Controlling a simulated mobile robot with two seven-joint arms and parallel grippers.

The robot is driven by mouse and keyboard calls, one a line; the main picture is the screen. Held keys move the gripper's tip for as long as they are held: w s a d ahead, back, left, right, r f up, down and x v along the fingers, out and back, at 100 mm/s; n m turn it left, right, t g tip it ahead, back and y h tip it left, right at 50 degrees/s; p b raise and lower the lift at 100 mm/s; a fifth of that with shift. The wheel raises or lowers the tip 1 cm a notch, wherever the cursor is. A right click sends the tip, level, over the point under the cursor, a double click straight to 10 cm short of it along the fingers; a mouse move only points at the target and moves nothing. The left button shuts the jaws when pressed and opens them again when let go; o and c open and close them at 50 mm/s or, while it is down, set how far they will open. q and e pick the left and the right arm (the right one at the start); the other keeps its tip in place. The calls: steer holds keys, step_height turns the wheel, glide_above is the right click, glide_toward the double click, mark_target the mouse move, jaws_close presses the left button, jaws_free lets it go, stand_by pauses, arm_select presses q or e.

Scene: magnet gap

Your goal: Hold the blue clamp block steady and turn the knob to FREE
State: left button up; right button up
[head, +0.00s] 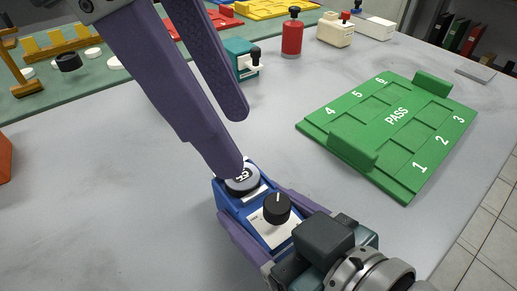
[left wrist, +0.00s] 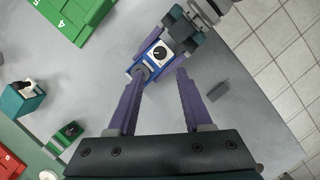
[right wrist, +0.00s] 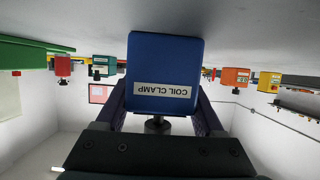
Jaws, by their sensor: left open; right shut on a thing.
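The blue clamp block (head: 227,202) stands on the grey table. Its label reads COIL CLAMP upside down in the right wrist view (right wrist: 165,60). A black knob (head: 277,208) with a white mark sits on its white top panel; it also shows in the left wrist view (left wrist: 160,53). A grey disc (head: 242,180) sits at its far end. Panel lettering is too small to read. My right gripper (head: 258,214) is shut on the block's sides. My left gripper (head: 240,140) is open and empty; one fingertip overlaps the disc in view, and I cannot tell whether it touches.
A green PASS tray (head: 390,130) lies to the right. A teal box (head: 243,62) and red cylinder (head: 292,38) stand farther back. A green mat (head: 35,105) with parts lies at the back left.

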mark_target(278, 203)
arm_select(q)
steer(key=shift+o, duration=0.2)
arm_select(e)
jaws_close()
arm_select(q)
steer(key=shift+o, duration=0.7)
steer(key=shift+d, duration=0.1)
steer(key=d+m+y, duration=0.1)
steer(key=m, duration=0.1)
steer(key=d+r+m+y, duration=0.1)
steer(key=m, duration=0.1)
steer(key=d+r+m, duration=0.1)
steer(key=m, duration=0.2)
steer(key=shift+d+r+y, duration=0.15)
steer(key=shift+d+y, duration=0.05)
steer(key=shift+y, duration=0.2)
steer(key=f+m, duration=0.1)
steer(key=f, duration=0.2)
steer(key=f+m, duration=0.1)
steer(key=f, duration=0.3)
steer(key=f+m+y, duration=0.1)
steer(key=f, duration=0.3)
steer(key=shift+d+f, duration=0.15)
steer(key=shift+d, duration=0.15)
jaws_close()
